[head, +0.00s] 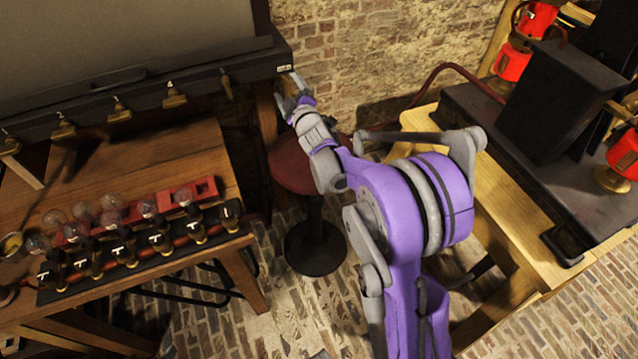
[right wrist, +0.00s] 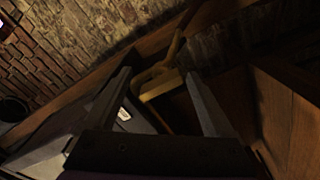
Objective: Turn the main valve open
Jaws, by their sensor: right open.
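A brass-coloured valve handle (right wrist: 160,84) shows in the right wrist view, with a flat paddle and a thin stem running up from it. I take it for the main valve; it cannot be made out in the head view. My right gripper (head: 291,92) is open at the right end of the dark rail (head: 190,88), near a small white label. In the right wrist view the fingers (right wrist: 158,75) stand on either side of the handle, which appears between and beyond their tips. I cannot tell whether they touch it. My left gripper is not in view.
Several small brass taps (head: 119,111) line the rail. The wooden bench (head: 150,165) at left carries glass jars and a row of black-handled valves (head: 160,244). A red stool (head: 292,165) stands below my right forearm. A table with black boxes (head: 560,100) is at right.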

